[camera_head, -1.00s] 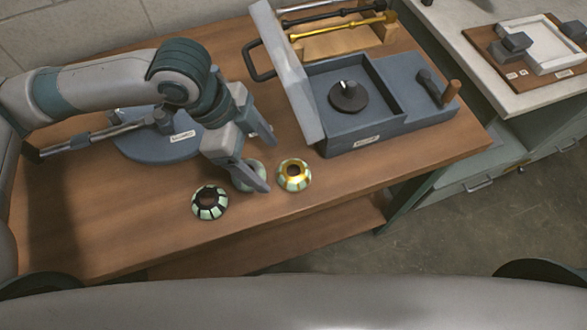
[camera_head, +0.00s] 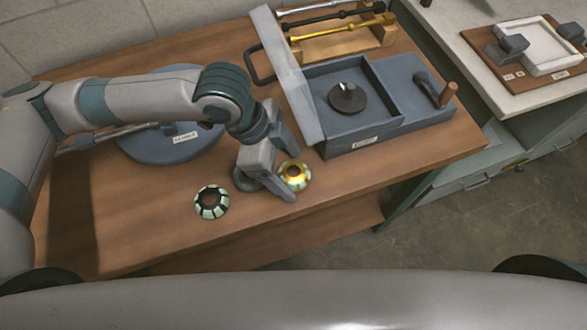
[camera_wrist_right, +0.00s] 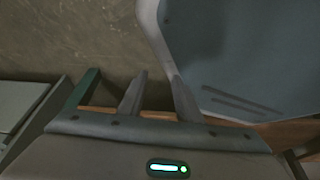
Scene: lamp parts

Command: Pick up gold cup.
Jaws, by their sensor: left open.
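The gold cup (camera_head: 296,176), a small ring-shaped piece with pale panels, sits on the wooden table in the head view. My left gripper (camera_head: 298,178) is open, with one finger on the near side of the gold cup and the other on its far side. The near finger hides part of the cup, and I cannot tell whether the fingers touch it. My right gripper (camera_wrist_right: 158,76) shows in the right wrist view with its two fingers apart and nothing between them.
A dark cup (camera_head: 211,202) stands to the left, and another cup (camera_head: 243,182) is partly hidden by my left gripper. A blue-grey box (camera_head: 350,142) with a raised lid is just right of the gold cup. A round blue base (camera_head: 150,150) lies behind my left arm.

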